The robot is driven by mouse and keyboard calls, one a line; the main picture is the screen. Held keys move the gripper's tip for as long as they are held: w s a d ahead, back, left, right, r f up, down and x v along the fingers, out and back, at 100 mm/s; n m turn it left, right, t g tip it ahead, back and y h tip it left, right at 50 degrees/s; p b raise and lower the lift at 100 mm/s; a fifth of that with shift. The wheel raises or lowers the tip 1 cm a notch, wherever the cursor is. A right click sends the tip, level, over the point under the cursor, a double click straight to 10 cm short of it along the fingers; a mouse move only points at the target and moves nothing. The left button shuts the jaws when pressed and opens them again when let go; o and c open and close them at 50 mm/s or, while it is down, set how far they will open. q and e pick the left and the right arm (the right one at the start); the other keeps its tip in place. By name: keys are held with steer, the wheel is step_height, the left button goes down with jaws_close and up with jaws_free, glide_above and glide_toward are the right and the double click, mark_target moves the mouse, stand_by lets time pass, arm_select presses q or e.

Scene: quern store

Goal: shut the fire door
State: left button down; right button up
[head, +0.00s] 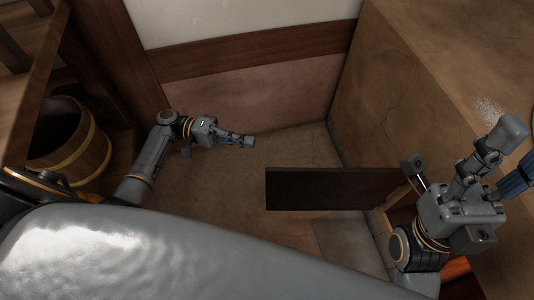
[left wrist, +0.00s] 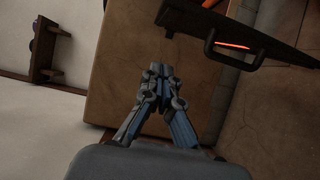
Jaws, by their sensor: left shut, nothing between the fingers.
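The fire door (head: 320,189) is a dark flat panel. It stands swung out from the opening in the stove-like block at the right of the head view. In the left wrist view the dark door (left wrist: 192,20) is at the top, with a black loop handle (left wrist: 236,62) on it. My left gripper (head: 248,141) is shut and empty, left of the door and apart from it; its closed fingers also show in the left wrist view (left wrist: 158,72). My right gripper (head: 500,155) is by the opening at the right, partly cut off by the frame edge.
The large brown block (head: 440,60) fills the right side. An orange glow (head: 455,268) shows low in its opening. A wooden bucket (head: 88,150) stands on a shelf at the left. The floor (head: 270,165) between my left gripper and the door is clear.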

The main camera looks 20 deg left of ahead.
arm_select(q)
steer(key=s+d+b, duration=0.1)
steer(key=s+d, duration=0.1)
steer(key=d, duration=0.8)
steer(key=shift+s+d+b, duration=0.35)
steer(key=shift+s+d, duration=0.05)
steer(key=shift+s, duration=0.1)
